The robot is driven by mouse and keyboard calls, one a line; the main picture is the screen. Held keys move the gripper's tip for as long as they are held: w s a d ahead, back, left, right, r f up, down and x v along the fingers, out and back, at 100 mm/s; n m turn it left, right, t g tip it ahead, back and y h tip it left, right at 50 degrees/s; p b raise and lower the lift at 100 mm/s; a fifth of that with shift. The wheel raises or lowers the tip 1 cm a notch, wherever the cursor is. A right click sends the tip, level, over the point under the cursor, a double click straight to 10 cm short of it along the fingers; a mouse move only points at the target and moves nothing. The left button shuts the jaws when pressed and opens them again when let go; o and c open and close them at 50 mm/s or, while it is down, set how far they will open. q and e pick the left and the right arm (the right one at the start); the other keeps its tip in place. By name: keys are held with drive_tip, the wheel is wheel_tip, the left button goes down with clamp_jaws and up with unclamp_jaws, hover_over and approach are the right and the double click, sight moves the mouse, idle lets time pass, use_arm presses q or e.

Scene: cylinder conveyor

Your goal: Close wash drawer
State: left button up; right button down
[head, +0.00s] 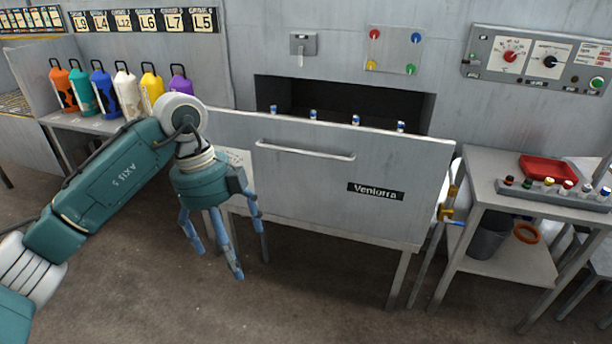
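The wash drawer (330,190) is a grey metal front with a long bar handle (305,151) and a dark "Ventorra" label. It stands out from the wall, and a dark opening (340,102) shows behind its top edge. The tops of several small blue and white pieces show just above that edge. My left gripper (220,243) hangs in front of the drawer's left end, below and left of the handle. Its blue fingers point down, spread apart, with nothing between them. My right gripper is not in view.
Several coloured bottles (122,92) stand on a bench at the left. At the right, a metal table (480,185) holds a red tray (548,168) and a rack of small capped pieces (560,190). A control panel (540,60) is on the wall. The floor in front is clear.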

use_arm(q)
drive_tip(key=shift+w+a+r+n+y, duration=0.15)
drive_tip(key=shift+a+r+y, duration=0.15)
drive_tip(key=shift+a, duration=0.25)
drive_tip(key=shift+a+r+n+y, duration=0.2)
drive_tip(key=shift+a+r, duration=0.1)
drive_tip(key=shift+a, duration=0.2)
drive_tip(key=shift+c, duration=0.5)
